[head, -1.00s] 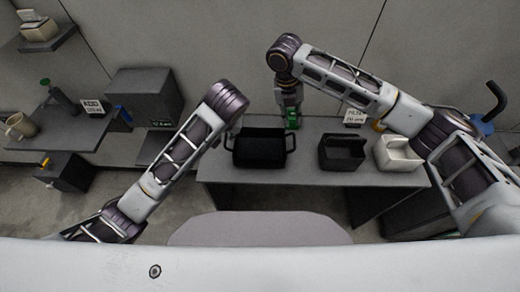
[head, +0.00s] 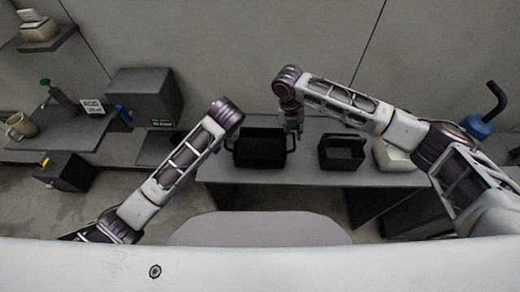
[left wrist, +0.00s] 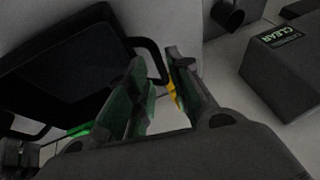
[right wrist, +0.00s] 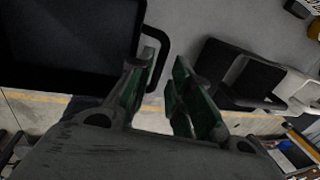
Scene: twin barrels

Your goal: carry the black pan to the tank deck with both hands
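The black pan (head: 259,148) sits level on the grey table, with a loop handle at each side. It also shows in the left wrist view (left wrist: 65,65) and the right wrist view (right wrist: 70,40). My left gripper (left wrist: 155,57) is open, with one loop handle between its fingertips; in the head view my left arm hides it. My right gripper (right wrist: 163,58) is open at the other handle, which lies between its fingertips. In the head view it hangs at the pan's right end (head: 293,128). I cannot tell whether the fingers touch the handles. The tank deck is not clearly identifiable.
A dark open bin (head: 342,152) and a pale bin (head: 393,158) stand right of the pan on the grey table (head: 300,176). A blue jug (head: 477,127) is at far right. A grey box (head: 146,97) and a side shelf (head: 65,133) are at left.

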